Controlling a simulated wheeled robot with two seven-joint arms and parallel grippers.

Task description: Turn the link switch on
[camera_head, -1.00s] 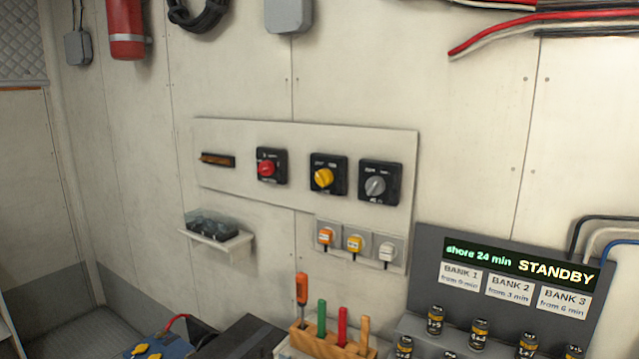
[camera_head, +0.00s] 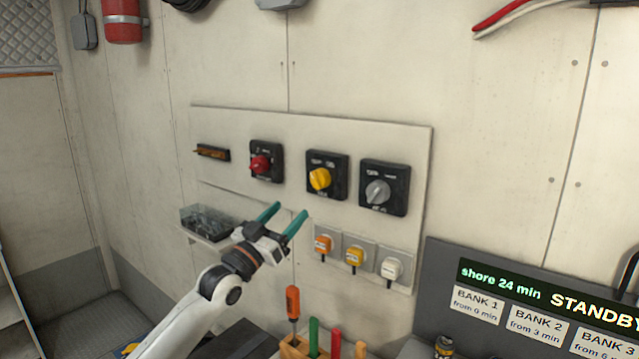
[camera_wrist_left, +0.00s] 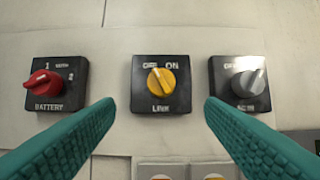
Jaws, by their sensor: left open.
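The link switch (camera_head: 319,178) is a yellow knob on a black square plate, mounted on the wall panel. In the left wrist view the link switch (camera_wrist_left: 161,81) is centred, with OFF and ON printed above and LINK below. Its knob appears to point up and slightly left, towards OFF. My left gripper (camera_head: 284,214) is open and empty, below and left of the link switch in the head view. In the left wrist view its teal fingers (camera_wrist_left: 160,106) lie apart, either side of and below the switch, not touching it. My right gripper is not in view.
A red battery knob (camera_head: 260,164) is left of the link switch and a grey knob (camera_head: 378,191) is right of it, both close. Below are plugs in sockets (camera_head: 354,256). A small shelf box (camera_head: 205,222) and a tool rack (camera_head: 300,346) are near my arm. A STANDBY display (camera_head: 540,293) is at right.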

